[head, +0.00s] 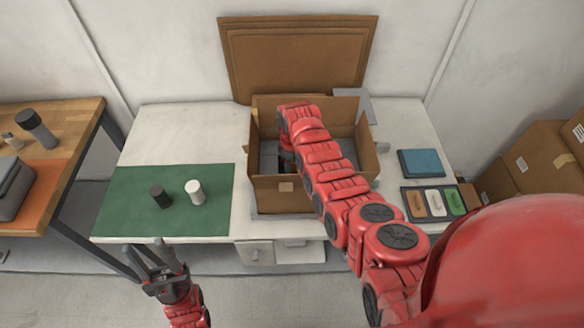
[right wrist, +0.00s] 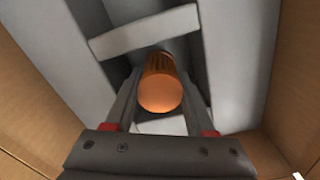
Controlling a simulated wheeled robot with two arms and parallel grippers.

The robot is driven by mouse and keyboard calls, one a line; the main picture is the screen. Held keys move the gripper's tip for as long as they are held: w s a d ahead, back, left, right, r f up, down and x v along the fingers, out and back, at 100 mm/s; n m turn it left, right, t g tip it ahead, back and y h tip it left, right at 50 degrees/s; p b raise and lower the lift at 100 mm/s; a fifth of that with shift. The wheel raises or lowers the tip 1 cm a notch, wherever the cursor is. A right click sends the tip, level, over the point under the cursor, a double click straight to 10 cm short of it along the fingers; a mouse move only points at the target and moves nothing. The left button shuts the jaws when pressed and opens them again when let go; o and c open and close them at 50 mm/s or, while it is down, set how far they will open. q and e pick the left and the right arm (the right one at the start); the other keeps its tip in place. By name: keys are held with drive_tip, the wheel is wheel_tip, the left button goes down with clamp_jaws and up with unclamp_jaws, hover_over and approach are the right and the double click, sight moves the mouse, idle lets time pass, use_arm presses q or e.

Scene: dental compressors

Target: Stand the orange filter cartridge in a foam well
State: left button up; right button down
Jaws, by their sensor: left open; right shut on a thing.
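The orange filter cartridge (right wrist: 160,92) is between the fingers of my right gripper (right wrist: 161,85), which is shut on it inside the open cardboard box (head: 285,197). Its smooth round end faces the wrist camera and its ribbed part points away, down into the box. Grey foam (right wrist: 232,60) lies around it, with a lighter grey strip (right wrist: 145,33) just beyond. I cannot tell whether the cartridge is in a well or touches the foam. In the head view my right arm hides the cartridge. My left gripper (head: 158,262) is open and empty in front of the table.
A dark cylinder (head: 160,196) and a white cylinder (head: 195,192) stand on the green mat (head: 125,215). Right of the box are a blue pad (head: 421,163) and a tray (head: 408,211) of small coloured pieces. The white table's back left (head: 180,130) is clear.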

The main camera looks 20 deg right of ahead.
drive_tip(key=shift+f, duration=0.5)
drive_tip(key=shift+f, duration=0.25)
drive_tip(key=shift+c, duration=1.2)
unclamp_jaws()
drive_tip(key=shift+r, duration=0.1)
drive_tip(key=shift+r, duration=0.1)
wheel_tip(320, 180, up, 11)
drive_tip(key=p, duration=0.7)
drive_tip(key=shift+r, duration=0.6)
